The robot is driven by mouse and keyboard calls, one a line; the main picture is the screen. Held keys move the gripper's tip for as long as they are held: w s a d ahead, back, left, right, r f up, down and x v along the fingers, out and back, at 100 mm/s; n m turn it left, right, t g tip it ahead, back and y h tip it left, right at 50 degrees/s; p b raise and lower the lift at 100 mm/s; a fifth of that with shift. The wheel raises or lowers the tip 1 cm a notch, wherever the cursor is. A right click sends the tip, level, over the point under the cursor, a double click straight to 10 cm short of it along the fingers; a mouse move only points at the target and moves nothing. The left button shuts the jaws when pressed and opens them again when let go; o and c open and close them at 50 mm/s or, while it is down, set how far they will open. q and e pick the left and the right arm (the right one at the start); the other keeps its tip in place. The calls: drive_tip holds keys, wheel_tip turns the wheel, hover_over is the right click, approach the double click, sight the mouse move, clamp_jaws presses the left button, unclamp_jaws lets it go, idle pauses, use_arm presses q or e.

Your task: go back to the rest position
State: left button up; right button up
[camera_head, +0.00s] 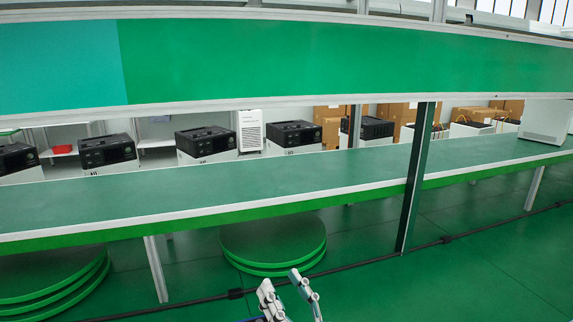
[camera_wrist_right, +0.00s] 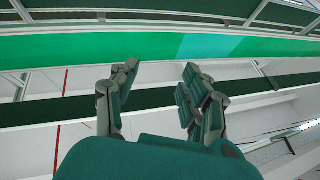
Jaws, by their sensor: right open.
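My right gripper (camera_head: 285,292) shows at the bottom middle of the head view, in front of the conveyor line and below the level of its belt. It also fills the lower middle of the right wrist view (camera_wrist_right: 160,95), its fingers spread apart with nothing between them. It touches nothing that I can see. My left gripper is in neither view.
A long green belt (camera_head: 230,185) crosses the head view, with an upper green panel (camera_head: 300,55) above it. A white box (camera_head: 545,122) stands on the belt at the right. Round green turntables (camera_head: 273,240) sit beneath. Black-topped machines (camera_head: 205,143) stand behind. A post (camera_head: 417,180) supports the line.

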drive_tip(key=w+d+f+m+h, duration=0.2)
drive_tip(key=d+f+m+h, duration=0.5)
drive_tip(key=d+h, duration=0.45)
drive_tip(key=s+d+f+m+g+h, duration=0.1)
drive_tip(key=s+d+f+g+h, duration=0.2)
drive_tip(key=f, duration=0.4)
drive_tip(key=s+d+f+g+h, duration=0.1)
drive_tip(key=s+d+f+g, duration=0.35)
drive_tip(key=d+f, duration=0.2)
drive_tip(key=s+f+n+g+y, duration=0.15)
drive_tip(key=s+f+g, duration=0.3)
drive_tip(key=s, duration=0.45)
drive_tip(key=s+f+n+g, duration=0.25)
drive_tip(key=s+f, duration=0.25)
drive_tip(key=s, duration=0.3)
wheel_tip(320, 180, down, 28)
drive_tip(key=s+g+b, duration=0.1)
drive_tip(key=s+g, duration=0.1)
drive_tip(key=s, duration=0.1)
drive_tip(key=s+d+f+g, duration=0.1)
drive_tip(key=s+d+f, duration=0.1)
drive_tip(key=s+f, duration=1.4)
drive_tip(key=shift+d+f+b, duration=0.15)
drive_tip(key=shift+d+b, duration=0.25)
